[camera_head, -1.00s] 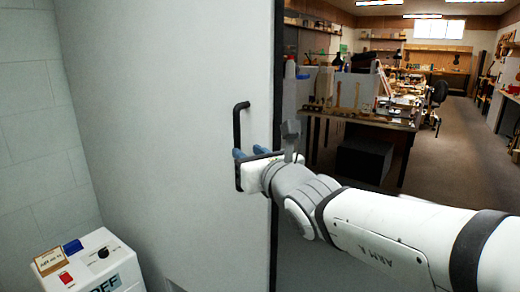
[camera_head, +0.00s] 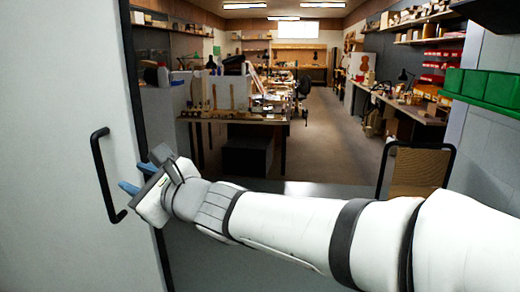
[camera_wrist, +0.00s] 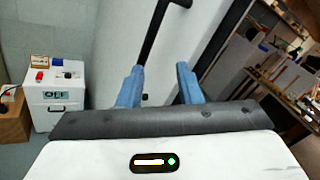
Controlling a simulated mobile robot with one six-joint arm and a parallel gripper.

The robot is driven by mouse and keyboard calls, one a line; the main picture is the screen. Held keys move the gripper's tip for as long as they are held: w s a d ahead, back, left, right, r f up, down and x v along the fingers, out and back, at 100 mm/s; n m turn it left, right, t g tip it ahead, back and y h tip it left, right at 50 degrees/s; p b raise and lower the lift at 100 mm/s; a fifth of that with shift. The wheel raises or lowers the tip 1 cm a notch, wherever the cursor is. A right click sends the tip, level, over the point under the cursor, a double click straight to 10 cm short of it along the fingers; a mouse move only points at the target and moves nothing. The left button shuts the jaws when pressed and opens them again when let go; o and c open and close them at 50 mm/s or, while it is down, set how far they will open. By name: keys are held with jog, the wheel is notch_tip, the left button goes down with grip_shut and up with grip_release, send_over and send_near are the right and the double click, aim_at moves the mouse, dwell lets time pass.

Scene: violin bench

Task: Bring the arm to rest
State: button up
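My arm (camera_head: 290,228) reaches from the lower right toward a pale door (camera_head: 60,215) at the left. My gripper (camera_head: 138,178) is just right of the door's black bar handle (camera_head: 101,175), apart from it in the head view. In the wrist view my gripper (camera_wrist: 159,72) shows two blue fingers spread with nothing between them. There the black handle (camera_wrist: 153,38) stands beyond the fingertips. The arm is stretched out, not folded.
A white box with an OFF label (camera_wrist: 55,97) stands beside a brown box (camera_wrist: 13,118) in the wrist view. A workbench (camera_head: 240,117) is beyond the door edge. A chair-like frame (camera_head: 418,170) and green bins (camera_head: 485,86) are at the right. The middle floor is clear.

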jog(key=s+d+f+n+g+h+p, duration=0.2)
jog(key=d+n+h+p, duration=0.3)
jog(key=d, duration=0.7)
jog(key=s+d+f+n+g+h+p, duration=0.2)
jog(key=s+d+f+n+h+p, duration=0.2)
jog(key=d, duration=0.9)
jog(key=s+d+f+n+g+h+p, duration=0.2)
jog(key=s+d+n+h+p, duration=0.3)
jog(key=d+n, duration=0.5)
jog(key=d+f+h, duration=0.1)
jog(key=d, duration=0.2)
jog(key=shift+g+p, duration=0.4)
jog(key=shift+a, duration=0.1)
